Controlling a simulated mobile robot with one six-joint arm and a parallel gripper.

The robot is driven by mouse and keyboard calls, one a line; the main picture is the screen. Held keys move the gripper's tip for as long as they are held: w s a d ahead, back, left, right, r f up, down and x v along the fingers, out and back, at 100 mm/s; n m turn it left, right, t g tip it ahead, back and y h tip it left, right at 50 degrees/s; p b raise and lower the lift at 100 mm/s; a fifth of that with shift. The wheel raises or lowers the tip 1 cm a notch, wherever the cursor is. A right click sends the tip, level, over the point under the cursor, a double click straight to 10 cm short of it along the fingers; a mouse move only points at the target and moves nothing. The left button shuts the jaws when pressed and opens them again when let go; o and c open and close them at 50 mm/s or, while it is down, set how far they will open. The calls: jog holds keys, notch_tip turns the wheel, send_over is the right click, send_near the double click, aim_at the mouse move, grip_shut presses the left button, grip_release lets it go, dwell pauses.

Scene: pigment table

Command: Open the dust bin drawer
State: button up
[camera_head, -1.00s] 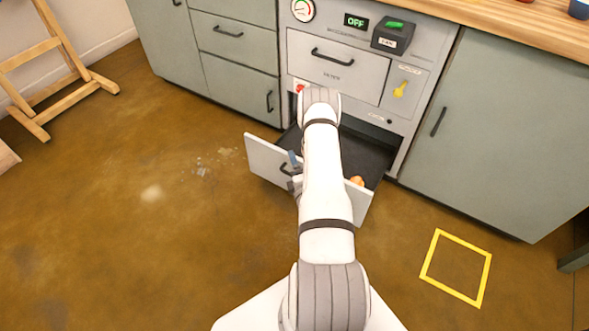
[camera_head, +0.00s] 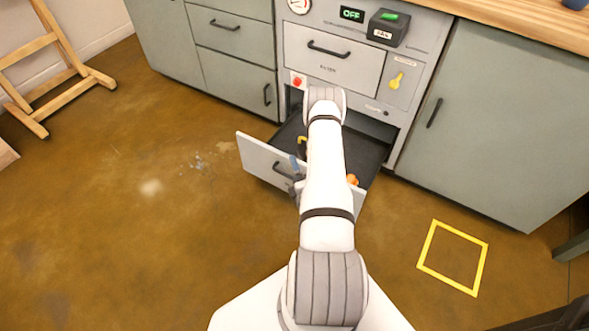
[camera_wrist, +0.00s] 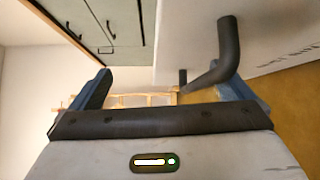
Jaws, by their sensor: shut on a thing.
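The dust bin drawer (camera_head: 256,160), with a pale front and dark inside, stands pulled out at the bottom of the grey unit. Its dark bar handle (camera_head: 282,171) is on the front and also shows large in the wrist view (camera_wrist: 229,48). My gripper (camera_head: 297,174) is at the right part of this handle, partly hidden behind my arm. Its blue fingers show in the wrist view (camera_wrist: 165,92), and it is shut on the handle, beside the right finger in that view. An orange thing (camera_head: 352,180) and a yellow thing (camera_head: 302,143) lie inside the drawer.
Above are a shut drawer (camera_head: 335,68), a red button (camera_head: 297,81), a yellow switch (camera_head: 396,80) and an OFF display (camera_head: 352,15). Grey cabinets flank the unit. A wooden easel (camera_head: 55,65) stands left. A yellow floor square (camera_head: 428,245) lies right.

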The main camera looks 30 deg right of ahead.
jog(key=shift+r+p+v, duration=0.2)
jog(key=shift+p+v, duration=0.5)
jog(key=shift+v, duration=0.25)
jog(key=shift+c, duration=0.2)
jog(key=shift+s+a+f+p, duration=0.25)
jog(key=shift+s+p, duration=0.1)
jog(key=shift+s, duration=0.3)
jog(key=shift+c, duration=1.1)
